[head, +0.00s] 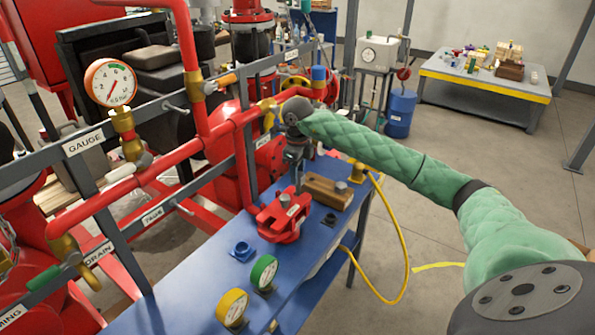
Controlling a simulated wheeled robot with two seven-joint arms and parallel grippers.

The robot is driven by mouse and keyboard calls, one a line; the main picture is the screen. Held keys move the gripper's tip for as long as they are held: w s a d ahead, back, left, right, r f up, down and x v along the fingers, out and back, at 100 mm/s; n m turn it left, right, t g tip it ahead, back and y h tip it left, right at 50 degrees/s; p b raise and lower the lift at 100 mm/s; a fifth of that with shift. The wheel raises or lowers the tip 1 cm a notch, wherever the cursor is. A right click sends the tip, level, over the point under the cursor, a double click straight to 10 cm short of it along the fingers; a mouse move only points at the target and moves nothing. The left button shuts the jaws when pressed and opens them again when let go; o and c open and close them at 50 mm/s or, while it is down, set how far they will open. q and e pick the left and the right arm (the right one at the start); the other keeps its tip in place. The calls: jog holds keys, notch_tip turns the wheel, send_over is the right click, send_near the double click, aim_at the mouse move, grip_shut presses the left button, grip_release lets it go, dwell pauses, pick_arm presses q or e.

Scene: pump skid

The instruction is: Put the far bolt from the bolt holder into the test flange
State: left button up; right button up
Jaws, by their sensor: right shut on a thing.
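The test flange (283,220) is a red piece with a small label, standing on the blue bench top. The bolt holder (325,192) is a wooden block just right of and behind it. My right gripper (297,183) points down over the back of the flange. It is shut on a thin dark thing, apparently a bolt, mostly hidden by the jaws; I cannot tell whether its tip is in a hole. My left gripper is out of view.
Red pipes (150,170) and grey rails run along the left. A yellow hose (404,245) hangs off the right edge.

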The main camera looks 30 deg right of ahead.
jog(key=shift+f+b, duration=1.8)
jog(key=shift+f, duration=0.45)
dwell(0.4)
jog(key=o, duration=1.1)
jog(key=shift+r+b, duration=0.3)
jog(key=shift+r, duration=0.3)
notch_tip(320, 180, up, 6)
jog(key=shift+f+b, duration=0.25)
jog(key=shift+b, duration=0.7)
jog(key=shift+r, duration=0.6)
